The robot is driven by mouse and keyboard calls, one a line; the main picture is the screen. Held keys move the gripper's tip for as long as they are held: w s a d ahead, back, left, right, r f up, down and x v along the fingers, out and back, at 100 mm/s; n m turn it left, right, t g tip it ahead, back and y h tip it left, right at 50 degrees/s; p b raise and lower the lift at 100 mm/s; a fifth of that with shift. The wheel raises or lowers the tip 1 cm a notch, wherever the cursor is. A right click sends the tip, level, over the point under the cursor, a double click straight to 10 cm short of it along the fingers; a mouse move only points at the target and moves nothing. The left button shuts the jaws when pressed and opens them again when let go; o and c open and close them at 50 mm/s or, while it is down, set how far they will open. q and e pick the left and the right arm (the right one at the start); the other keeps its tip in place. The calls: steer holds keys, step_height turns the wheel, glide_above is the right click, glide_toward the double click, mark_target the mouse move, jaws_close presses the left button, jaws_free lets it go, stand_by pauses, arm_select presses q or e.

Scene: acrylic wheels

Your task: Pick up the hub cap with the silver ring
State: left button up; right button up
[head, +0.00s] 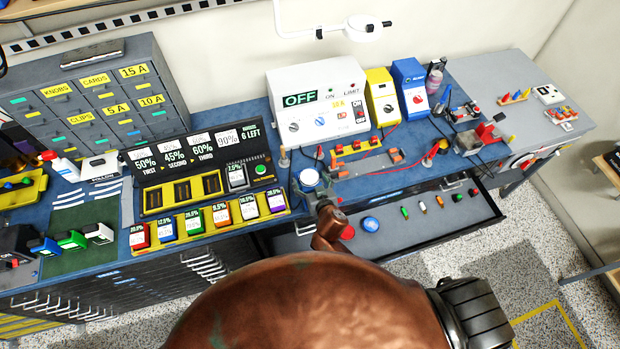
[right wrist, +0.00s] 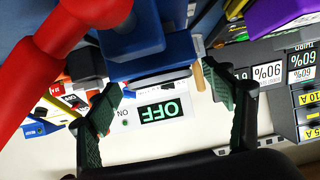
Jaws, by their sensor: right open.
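In the right wrist view, the right gripper (right wrist: 160,98) is open, with green-padded fingers apart. A blue body with a silver edge (right wrist: 150,80) shows between and beyond the fingers; I cannot tell if they touch it. My left gripper is not in view.
An open drawer (head: 415,226) below holds a blue cap (head: 370,224), a red cap (head: 347,232) and small coloured parts. A white OFF-display box (head: 318,98) stands behind. Coloured blocks stand in a yellow rack (head: 215,221) to the left. A red tube (right wrist: 65,45) crosses the wrist view.

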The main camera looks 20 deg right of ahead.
steer(key=shift+c, duration=0.2)
steer(key=c, duration=1.2)
